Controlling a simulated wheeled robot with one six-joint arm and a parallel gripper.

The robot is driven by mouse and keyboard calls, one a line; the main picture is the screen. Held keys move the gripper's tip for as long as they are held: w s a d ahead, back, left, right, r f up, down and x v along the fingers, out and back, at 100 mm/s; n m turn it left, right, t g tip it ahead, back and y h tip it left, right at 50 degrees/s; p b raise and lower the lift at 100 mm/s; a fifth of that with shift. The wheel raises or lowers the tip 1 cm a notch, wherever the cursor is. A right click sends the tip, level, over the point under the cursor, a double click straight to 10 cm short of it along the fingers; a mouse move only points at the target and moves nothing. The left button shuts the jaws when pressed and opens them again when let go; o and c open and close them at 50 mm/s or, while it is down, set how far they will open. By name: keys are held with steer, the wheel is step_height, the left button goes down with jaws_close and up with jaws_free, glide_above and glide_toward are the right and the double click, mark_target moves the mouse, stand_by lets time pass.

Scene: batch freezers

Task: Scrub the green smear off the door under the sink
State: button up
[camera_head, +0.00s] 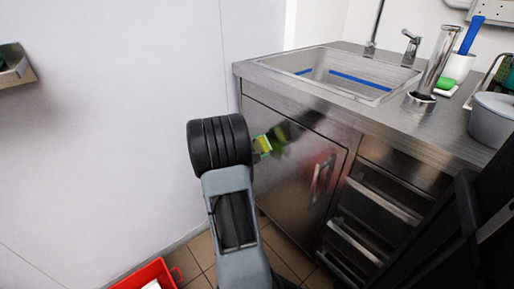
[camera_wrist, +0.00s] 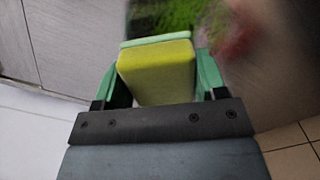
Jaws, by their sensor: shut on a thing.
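My gripper (camera_wrist: 159,88) is shut on a yellow sponge (camera_wrist: 156,72) with a pale green scrub layer (camera_wrist: 155,40) on its far face. In the head view the sponge (camera_head: 262,145) shows small beside my dark wrist, close to the metal door (camera_head: 290,190) under the sink. A green smear (camera_head: 283,134) is on the upper part of that door, just right of the sponge. In the wrist view the smear (camera_wrist: 165,17) lies right beyond the sponge. I cannot tell whether the sponge touches the door.
The door has a handle (camera_head: 320,180) with a reddish patch by it. Drawers (camera_head: 375,215) stand to its right. Above are the sink (camera_head: 340,75), a tap (camera_head: 411,46) and a grey pot (camera_head: 492,118). A red crate (camera_head: 150,275) is on the floor at lower left.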

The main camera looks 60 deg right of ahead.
mark_target(265, 152)
steer(key=shift+x, duration=1)
stand_by(0.8)
steer(key=shift+s, duration=0.1)
steer(key=shift+s+a+b, duration=0.35)
steer(key=shift+s, duration=0.5)
steer(key=shift+s+a+b, duration=0.3)
steer(key=shift+s+a, duration=0.05)
steer(key=shift+s, duration=0.5)
steer(key=shift+s+a+b, duration=0.35)
steer(key=shift+s, duration=0.85)
steer(key=shift+s+a+b, duration=0.35)
steer(key=shift+s+a, duration=0.05)
steer(key=shift+s, duration=0.85)
steer(key=shift+s+a+b, duration=0.35)
steer(key=shift+s, duration=0.85)
steer(key=shift+w+d+b, duration=0.2)
steer(key=shift+w+d, duration=0.15)
steer(key=shift+w, duration=0.9)
steer(key=shift+w+d+b, duration=0.15)
steer(key=shift+w+d, duration=0.25)
steer(key=shift+w, duration=0.8)
steer(key=shift+w+d+b, duration=0.2)
steer(key=shift+w+d, duration=0.15)
steer(key=shift+w, duration=0.9)
steer(key=shift+w+d, duration=0.35)
steer(key=shift+w, duration=0.5)
steer(key=shift+w+d, duration=0.35)
steer(key=shift+w, duration=0.5)
